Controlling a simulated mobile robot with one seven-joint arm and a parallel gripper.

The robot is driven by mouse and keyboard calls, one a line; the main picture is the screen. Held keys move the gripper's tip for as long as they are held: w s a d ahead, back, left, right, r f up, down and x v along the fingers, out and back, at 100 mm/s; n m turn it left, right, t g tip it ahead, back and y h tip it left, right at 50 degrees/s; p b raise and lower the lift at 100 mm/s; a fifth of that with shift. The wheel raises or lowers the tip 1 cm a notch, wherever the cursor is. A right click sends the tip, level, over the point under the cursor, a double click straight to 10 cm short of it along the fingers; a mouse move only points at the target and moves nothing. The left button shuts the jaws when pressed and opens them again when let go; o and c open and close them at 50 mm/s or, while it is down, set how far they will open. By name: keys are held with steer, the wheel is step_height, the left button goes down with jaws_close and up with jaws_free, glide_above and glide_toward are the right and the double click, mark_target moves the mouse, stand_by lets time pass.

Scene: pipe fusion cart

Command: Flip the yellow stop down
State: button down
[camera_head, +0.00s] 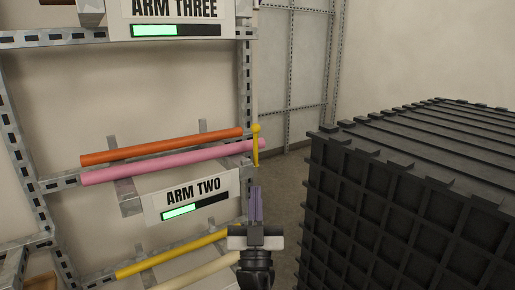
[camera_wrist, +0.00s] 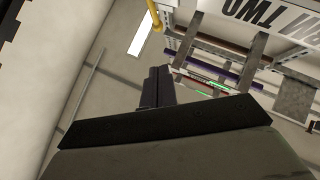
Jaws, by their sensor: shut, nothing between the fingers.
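The yellow stop (camera_head: 256,146) is a thin bar with a round knob at its top. It stands upright at the right end of the ARM TWO shelf, by the ends of an orange pipe (camera_head: 165,147) and a pink pipe (camera_head: 170,162). In the wrist view, part of the yellow stop (camera_wrist: 155,18) shows at the top edge. My gripper (camera_head: 255,189) is shut and empty, with its purple-looking fingers pointing up just below the stop in the head view. A gap shows between them. The shut fingers also show in the wrist view (camera_wrist: 158,72).
The ARM TWO sign (camera_head: 193,196) is left of my gripper. A lower shelf holds a yellow pipe (camera_head: 172,255) and a cream pipe (camera_head: 195,271). A large black ribbed crate (camera_head: 400,190) stands close on the right. Open floor shows in the narrow gap between.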

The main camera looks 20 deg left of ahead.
mark_target(256, 133)
steer(key=shift+r, duration=0.1)
steer(key=p+x, duration=0.1)
steer(key=x, duration=0.3)
steer(key=w+f+p+x, duration=0.1)
steer(key=x, duration=0.3)
steer(key=f+p+x, duration=0.1)
steer(key=p+x, duration=0.1)
steer(key=x, duration=0.2)
steer(key=shift+w+a+r, duration=0.15)
steer(key=shift+w+a, duration=0.15)
steer(key=shift+w, duration=0.15)
steer(key=shift+w+a+r, duration=0.1)
steer(key=shift+w, duration=0.2)
